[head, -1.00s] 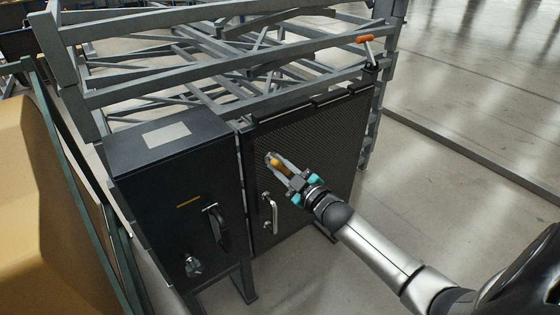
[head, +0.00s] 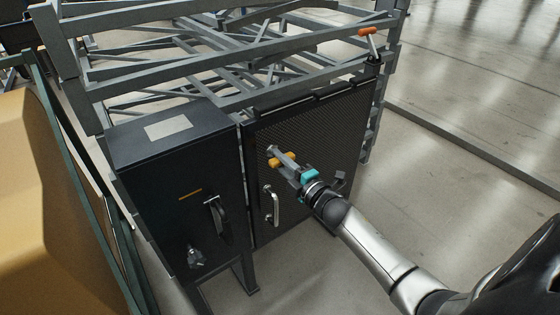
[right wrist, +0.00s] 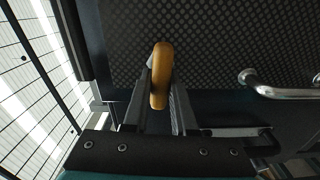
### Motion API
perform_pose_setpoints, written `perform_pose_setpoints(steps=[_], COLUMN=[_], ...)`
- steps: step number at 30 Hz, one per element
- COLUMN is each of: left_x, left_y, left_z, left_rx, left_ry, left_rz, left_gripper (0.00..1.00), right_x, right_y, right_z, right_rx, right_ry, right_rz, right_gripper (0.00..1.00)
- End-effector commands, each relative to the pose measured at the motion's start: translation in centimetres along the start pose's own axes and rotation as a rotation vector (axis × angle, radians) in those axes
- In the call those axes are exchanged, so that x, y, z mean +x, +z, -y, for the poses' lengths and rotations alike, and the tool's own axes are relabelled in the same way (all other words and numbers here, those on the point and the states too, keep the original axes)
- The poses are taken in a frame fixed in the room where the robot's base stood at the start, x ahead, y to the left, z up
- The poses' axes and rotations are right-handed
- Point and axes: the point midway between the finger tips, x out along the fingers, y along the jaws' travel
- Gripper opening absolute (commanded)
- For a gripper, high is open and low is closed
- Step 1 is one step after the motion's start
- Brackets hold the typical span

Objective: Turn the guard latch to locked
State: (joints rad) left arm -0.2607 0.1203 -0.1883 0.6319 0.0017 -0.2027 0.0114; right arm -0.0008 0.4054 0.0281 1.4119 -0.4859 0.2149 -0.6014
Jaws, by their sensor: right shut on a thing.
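The guard latch (head: 289,156) has a yellow-orange handle on the dark perforated guard door (head: 325,130), near the door's left edge. In the head view the handle lies nearly level across my fingers. My right gripper (head: 280,158) is shut on it, with the handle sticking out on both sides. In the right wrist view the latch handle (right wrist: 160,75) stands upright between the two fingers of my right gripper (right wrist: 162,92). The latch's mount is hidden. My left gripper is not in view.
A chrome door handle (head: 272,205) is just below the latch. A black cabinet (head: 165,180) with its own handle stands to the left. A lever with an orange grip (head: 368,32) is at the frame's upper right corner. The floor at right is clear.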

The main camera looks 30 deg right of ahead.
Motion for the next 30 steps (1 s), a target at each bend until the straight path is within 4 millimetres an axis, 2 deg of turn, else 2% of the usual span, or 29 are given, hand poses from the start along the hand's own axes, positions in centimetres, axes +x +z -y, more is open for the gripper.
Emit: perform_pose_setpoints(steps=[9, 23, 24, 30], left_x=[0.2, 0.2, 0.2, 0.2], left_y=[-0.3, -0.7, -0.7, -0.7], left_z=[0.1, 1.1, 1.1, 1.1], left_rx=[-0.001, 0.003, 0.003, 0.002], left_ry=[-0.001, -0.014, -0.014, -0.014], left_rz=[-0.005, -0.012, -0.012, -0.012], left_gripper=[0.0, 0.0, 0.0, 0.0], right_x=[0.0, 0.0, 0.0, 0.0], right_y=[0.0, 0.0, 0.0, 0.0], right_z=[0.1, 0.1, 0.1, 0.1], right_rx=[-0.091, -0.105, -0.106, -0.103], right_ry=[-0.001, -0.002, -0.002, -0.001], right_rz=[0.0, 0.0, 0.0, 0.0], right_gripper=[0.0, 0.0, 0.28, 0.51])
